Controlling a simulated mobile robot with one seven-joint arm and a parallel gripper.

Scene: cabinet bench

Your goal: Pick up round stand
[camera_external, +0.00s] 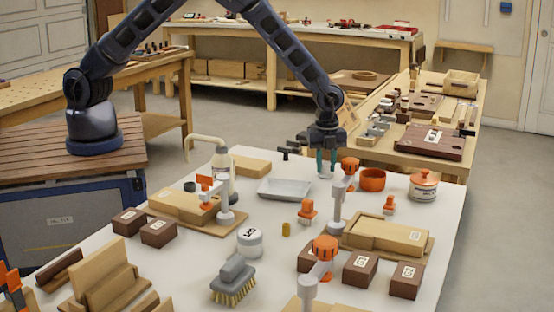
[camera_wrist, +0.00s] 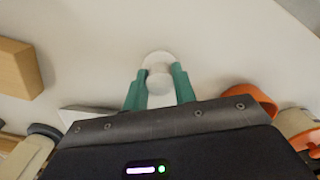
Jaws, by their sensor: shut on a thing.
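The round stand (camera_wrist: 157,60) is a small white round piece between the two green fingers of my gripper (camera_wrist: 159,76) in the wrist view. My gripper (camera_external: 326,161) points down at the far part of the white table in the external view, shut on the stand. Only a little of the pale stand (camera_external: 325,175) shows below the fingertips there. I cannot tell whether it touches the table.
A white tray (camera_external: 284,189) lies left of my gripper. An orange-topped clamp (camera_external: 349,167), an orange ring (camera_external: 372,180) and a jar (camera_external: 423,187) stand to the right. A wooden block (camera_external: 250,166) and a pump bottle (camera_external: 222,170) stand to the left.

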